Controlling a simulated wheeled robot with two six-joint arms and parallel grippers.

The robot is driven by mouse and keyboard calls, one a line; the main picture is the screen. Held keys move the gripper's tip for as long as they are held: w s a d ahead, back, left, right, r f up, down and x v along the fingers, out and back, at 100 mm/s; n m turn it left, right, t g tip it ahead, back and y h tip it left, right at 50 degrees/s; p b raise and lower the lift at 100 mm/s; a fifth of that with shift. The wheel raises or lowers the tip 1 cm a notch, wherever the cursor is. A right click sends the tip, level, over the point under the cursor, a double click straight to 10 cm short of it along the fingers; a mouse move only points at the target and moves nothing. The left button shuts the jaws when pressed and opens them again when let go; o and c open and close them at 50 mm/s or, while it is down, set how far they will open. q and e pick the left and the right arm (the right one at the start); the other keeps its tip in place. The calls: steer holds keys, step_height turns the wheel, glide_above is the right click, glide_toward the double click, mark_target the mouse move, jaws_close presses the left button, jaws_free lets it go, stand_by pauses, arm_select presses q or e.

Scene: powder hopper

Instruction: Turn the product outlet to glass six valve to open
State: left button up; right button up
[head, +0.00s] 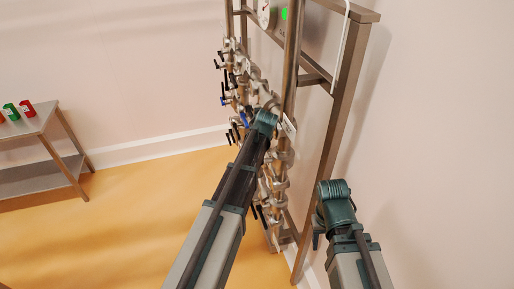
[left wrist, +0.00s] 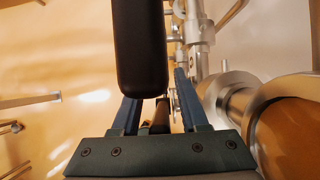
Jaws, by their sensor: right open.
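A column of pipe valves with black and blue handles (head: 228,80) runs down a metal frame in the head view. Their labels are too small to read, so I cannot tell which is the glass six outlet valve. My left gripper (head: 268,121) is among the middle valves, beside a blue handle (head: 246,119). In the left wrist view its two blue fingers (left wrist: 156,112) are apart. A large black handle (left wrist: 140,45) hangs close in front of them; I cannot tell whether they touch it. My right gripper (head: 333,192) is open and empty, right of the frame.
Pipework (left wrist: 230,100) is close to the right of my left fingers. A table (head: 42,122) with small red and green items stands far left. The floor between is clear.

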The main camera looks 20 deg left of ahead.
arm_select(q)
steer(key=shift+o, duration=0.6)
steer(key=shift+f, duration=0.1)
steer(key=p+v, duration=0.5)
steer(key=v, duration=0.1)
steer(key=s+d, duration=0.6)
steer(key=s, duration=0.3)
steer(key=shift+s+d+f+b, duration=0.3)
steer(key=shift+s+d+f, duration=0.05)
steer(key=shift+s+d, duration=0.05)
